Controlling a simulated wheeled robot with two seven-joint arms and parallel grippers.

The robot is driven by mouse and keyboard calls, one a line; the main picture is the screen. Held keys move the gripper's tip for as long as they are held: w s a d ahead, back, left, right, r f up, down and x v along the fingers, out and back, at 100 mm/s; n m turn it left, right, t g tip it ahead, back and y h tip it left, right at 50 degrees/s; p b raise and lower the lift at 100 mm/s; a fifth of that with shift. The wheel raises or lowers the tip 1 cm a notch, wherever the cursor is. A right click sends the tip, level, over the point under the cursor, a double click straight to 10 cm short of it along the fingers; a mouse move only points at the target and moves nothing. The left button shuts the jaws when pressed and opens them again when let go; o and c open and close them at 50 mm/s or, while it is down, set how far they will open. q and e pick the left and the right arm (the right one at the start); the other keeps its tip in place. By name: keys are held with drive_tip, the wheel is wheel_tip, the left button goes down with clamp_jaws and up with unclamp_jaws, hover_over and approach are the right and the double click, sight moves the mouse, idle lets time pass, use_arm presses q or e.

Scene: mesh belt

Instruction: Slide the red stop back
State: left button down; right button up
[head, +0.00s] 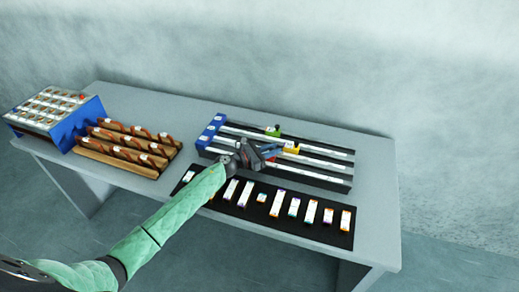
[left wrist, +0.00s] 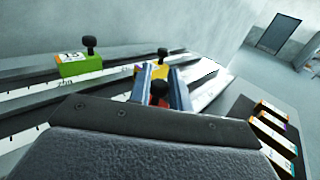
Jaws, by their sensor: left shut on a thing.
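The red stop (left wrist: 162,103) with its black knob shows between the fingers of my left gripper (left wrist: 159,88) in the left wrist view. The gripper is shut on it. In the head view my left gripper (head: 270,154) is over the front rail of the black rail board (head: 325,180) and largely hides the red stop. The green stop (head: 272,132) is on the back rail and also shows in the left wrist view (left wrist: 80,66). The yellow stop (head: 291,149) is on the middle rail, just beyond the gripper. My right gripper is not in view.
Blue end blocks (head: 208,134) close the rails' left end. A black mat (head: 330,232) with several white labelled pieces lies in front. Left are a wooden rack (head: 120,161) and a blue box (head: 85,117). The grey table (head: 375,190) is bare at the right.

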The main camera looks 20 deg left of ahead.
use_arm(q)
drive_tip(key=d, duration=0.8)
drive_tip(key=shift+s+d, duration=0.2)
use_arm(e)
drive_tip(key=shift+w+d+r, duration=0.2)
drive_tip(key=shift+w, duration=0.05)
use_arm(q)
drive_tip(key=c, duration=1.3)
unclamp_jaws()
drive_tip(key=shift+c, duration=0.2)
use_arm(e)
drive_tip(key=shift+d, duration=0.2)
use_arm(q)
drive_tip(key=shift+a, duration=0.1)
